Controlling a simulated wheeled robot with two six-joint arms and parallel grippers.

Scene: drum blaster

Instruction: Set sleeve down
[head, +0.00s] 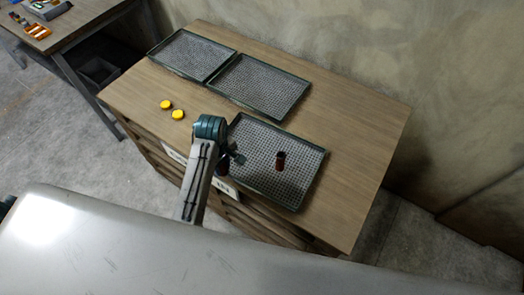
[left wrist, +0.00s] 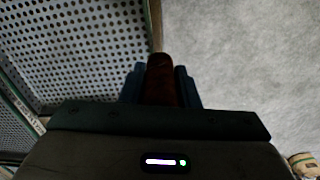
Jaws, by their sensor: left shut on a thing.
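My left gripper (head: 230,160) is over the left edge of the near mesh tray (head: 318,152). In the left wrist view its two blue fingers (left wrist: 161,85) are shut on a dark red-brown sleeve (left wrist: 161,80). In the head view the held sleeve (head: 222,169) is mostly hidden by the wrist. Another dark red sleeve (head: 280,161) is on the near tray, to the right of the gripper. My right gripper is not in view.
Two more mesh trays (head: 191,54) (head: 260,86) lie at the back of the wooden bench (head: 362,150). Two yellow round pieces (head: 166,104) (head: 178,115) lie on its left part. Another table (head: 62,32) with small items stands at the upper left. A wall is behind the bench.

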